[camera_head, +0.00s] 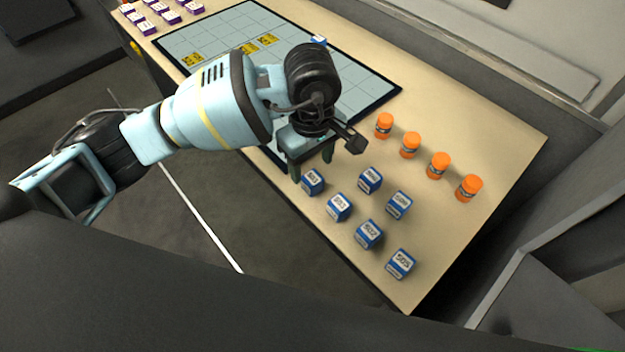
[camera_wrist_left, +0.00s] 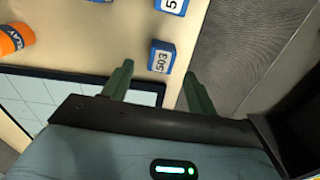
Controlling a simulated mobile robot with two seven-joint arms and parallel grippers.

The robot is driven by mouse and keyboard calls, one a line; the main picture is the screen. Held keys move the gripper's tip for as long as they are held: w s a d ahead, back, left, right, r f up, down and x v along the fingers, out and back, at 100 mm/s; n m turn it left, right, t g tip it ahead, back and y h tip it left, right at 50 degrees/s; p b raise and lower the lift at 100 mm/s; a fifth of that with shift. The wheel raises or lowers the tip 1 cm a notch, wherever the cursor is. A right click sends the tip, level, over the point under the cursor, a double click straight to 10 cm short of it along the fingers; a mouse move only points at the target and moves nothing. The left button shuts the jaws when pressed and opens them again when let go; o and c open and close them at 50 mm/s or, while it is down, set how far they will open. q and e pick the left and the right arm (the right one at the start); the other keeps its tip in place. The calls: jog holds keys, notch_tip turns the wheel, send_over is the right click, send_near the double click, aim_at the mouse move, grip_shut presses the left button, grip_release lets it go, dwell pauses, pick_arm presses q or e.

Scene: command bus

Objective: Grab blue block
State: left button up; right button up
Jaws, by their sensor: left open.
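Several blue blocks with white numbered tops stand on the near part of the table, including one (camera_head: 312,182) close to my left gripper, one (camera_head: 339,207) nearer to me and one (camera_head: 400,264) at the near end. My left gripper (camera_head: 311,170) is open and empty, pointing down above the table beside the closest block. In the left wrist view, a blue block (camera_wrist_left: 162,57) marked 503 shows just beyond and between the open fingertips (camera_wrist_left: 158,80), apart from them. Part of another blue block (camera_wrist_left: 172,5) is at the top edge. My right gripper is not in view.
Several orange bottles (camera_head: 411,145) stand in a row right of the blocks. A gridded board (camera_head: 360,95) with yellow pieces (camera_head: 249,48) and one blue block (camera_head: 319,41) lies farther back. Purple blocks (camera_head: 170,17) stand at the far left. The table's near edge drops to the floor.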

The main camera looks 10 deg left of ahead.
aim_at(313, 177)
pick_arm(q)
jog(key=shift+s+f, duration=0.1)
jog(key=shift+f, duration=0.35)
notch_tip(313, 177, down, 4)
jog(key=shift+d+f, duration=0.1)
jog(key=shift+d, duration=0.05)
jog(key=c, duration=1.1)
jog(key=shift+o, duration=0.2)
